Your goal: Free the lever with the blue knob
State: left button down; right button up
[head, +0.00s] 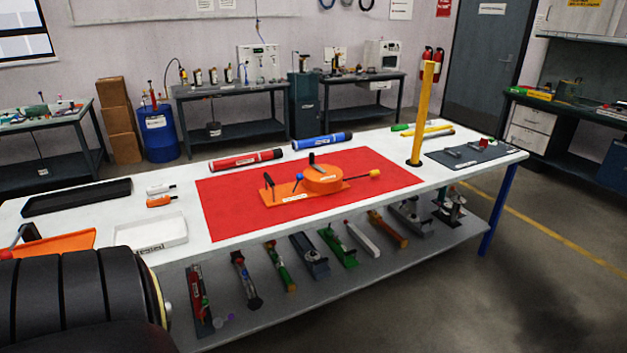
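An orange pump device (323,180) stands on a red mat (235,215) in the middle of the white table. A small blue knob (295,174) shows at its left side, in front of the round body. The lever's rod is too small to make out, and I cannot tell what holds it. A black upright piece (268,182) stands at the device's left end, and a black handle (312,159) is on top. Neither of my grippers is in view.
A red tube (246,160) and a blue tube (322,141) lie behind the mat. A yellow post (424,110) stands at its right. A white tray (150,236) and black tray (78,197) are at left. A dark ribbed shape hides the table's front left.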

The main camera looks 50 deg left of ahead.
aim_at(299, 176)
jog(key=u, duration=0.1)
jog(key=i, duration=1.75)
jog(key=u, duration=0.85)
jog(key=i, duration=1.45)
jog(key=u, duration=1.8)
jog(key=i, duration=0.6)
jog(key=u, duration=0.5)
